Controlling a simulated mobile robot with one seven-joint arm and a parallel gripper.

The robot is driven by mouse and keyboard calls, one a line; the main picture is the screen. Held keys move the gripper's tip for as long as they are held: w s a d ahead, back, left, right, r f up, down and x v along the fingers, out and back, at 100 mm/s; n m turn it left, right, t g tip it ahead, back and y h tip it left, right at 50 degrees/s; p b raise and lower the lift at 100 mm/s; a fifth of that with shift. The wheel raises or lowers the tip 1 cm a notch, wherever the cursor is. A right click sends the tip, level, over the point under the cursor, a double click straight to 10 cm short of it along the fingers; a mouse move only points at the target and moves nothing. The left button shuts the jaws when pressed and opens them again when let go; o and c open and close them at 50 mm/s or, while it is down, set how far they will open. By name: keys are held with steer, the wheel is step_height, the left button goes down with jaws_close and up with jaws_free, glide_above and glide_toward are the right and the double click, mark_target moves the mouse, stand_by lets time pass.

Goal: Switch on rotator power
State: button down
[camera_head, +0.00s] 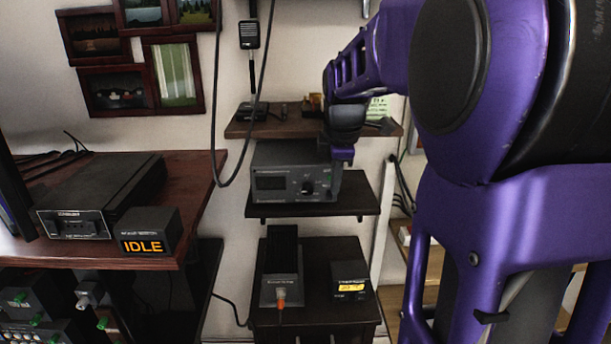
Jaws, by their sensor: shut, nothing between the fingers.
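My gripper (334,188) is at the end of my purple arm, at the right front edge of a grey box (283,182) on the wall shelf. The grey box has a dark display and a round black knob (308,187); the fingers are just right of the knob, and I cannot tell if they touch the box. The gripper is shut and empty. No switch clearly marked as rotator power can be read. A small black box (148,233) on the desk shows "IDLE" in orange.
A dark power unit with an orange plug (281,293) and a small box with a lit yellow display (350,281) stand on the lower stand. A black cable (217,100) hangs in front of the wall. The desk (198,172) edge is at left.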

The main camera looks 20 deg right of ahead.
mark_target(329, 195)
steer(key=w+f, duration=0.1)
steer(key=f, duration=0.1)
steer(key=w+d+f, duration=0.1)
steer(key=w+f, duration=0.1)
steer(key=f, duration=0.1)
steer(key=w+f, duration=0.1)
steer(key=f, duration=0.1)
steer(key=shift+w+d+f+b, duration=0.15)
steer(key=shift+w+d+b, duration=0.05)
steer(key=shift+w+b, duration=0.2)
steer(key=shift+w+d, duration=0.2)
steer(key=shift+w, duration=0.45)
steer(key=shift+w+f+p, duration=0.1)
steer(key=shift+w+p, duration=0.1)
steer(key=shift+p, duration=0.2)
steer(key=shift+f, duration=0.1)
